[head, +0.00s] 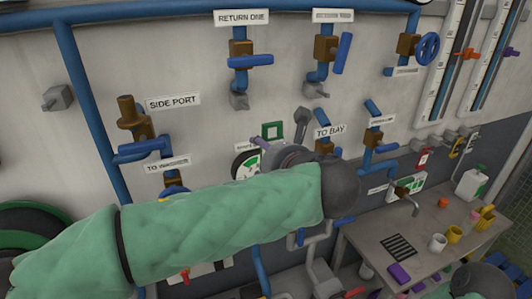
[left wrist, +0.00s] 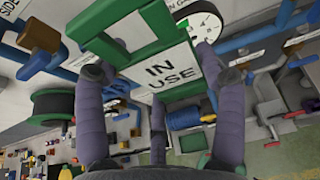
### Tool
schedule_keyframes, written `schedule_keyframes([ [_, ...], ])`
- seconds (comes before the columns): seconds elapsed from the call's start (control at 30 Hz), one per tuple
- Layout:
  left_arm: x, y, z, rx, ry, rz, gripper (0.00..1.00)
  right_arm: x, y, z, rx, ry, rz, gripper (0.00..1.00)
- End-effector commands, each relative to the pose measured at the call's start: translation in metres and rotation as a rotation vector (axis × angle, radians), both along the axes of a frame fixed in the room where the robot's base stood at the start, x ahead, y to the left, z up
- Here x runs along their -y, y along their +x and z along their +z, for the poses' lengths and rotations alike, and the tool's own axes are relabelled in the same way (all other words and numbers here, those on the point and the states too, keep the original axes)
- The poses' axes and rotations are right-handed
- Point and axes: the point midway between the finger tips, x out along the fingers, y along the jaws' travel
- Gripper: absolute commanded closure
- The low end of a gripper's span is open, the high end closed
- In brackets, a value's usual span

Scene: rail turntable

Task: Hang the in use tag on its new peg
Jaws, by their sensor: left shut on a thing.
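The in use tag is a white plate lettered IN USE with a green frame and an open green loop; in the left wrist view it (left wrist: 166,72) lies between the fingers of my left gripper (left wrist: 154,66). In the head view the green loop of the tag (head: 272,131) shows just above my left gripper (head: 283,157), in front of the wall, with the plate mostly hidden. My left gripper is shut on the tag. A bare grey peg block (head: 57,97) is on the wall at far left. I cannot tell which peg is the new one. My right gripper is not seen.
Blue pipes and valves line the wall, with a brown valve (head: 127,112) near the SIDE PORT label (head: 173,102). A round gauge (head: 246,163) is beside my left gripper. A red tag (head: 423,158) hangs at right above a bench (head: 372,236) with cups.

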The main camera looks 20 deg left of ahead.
Motion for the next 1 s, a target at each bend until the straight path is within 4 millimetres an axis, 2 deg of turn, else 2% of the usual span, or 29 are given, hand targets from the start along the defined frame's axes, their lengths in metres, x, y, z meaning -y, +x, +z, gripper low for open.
schedule_keyframes([
  [1.0, 0.026, -0.035, 0.003, 0.001, -0.001, -0.001, 0.52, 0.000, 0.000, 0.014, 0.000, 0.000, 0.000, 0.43],
])
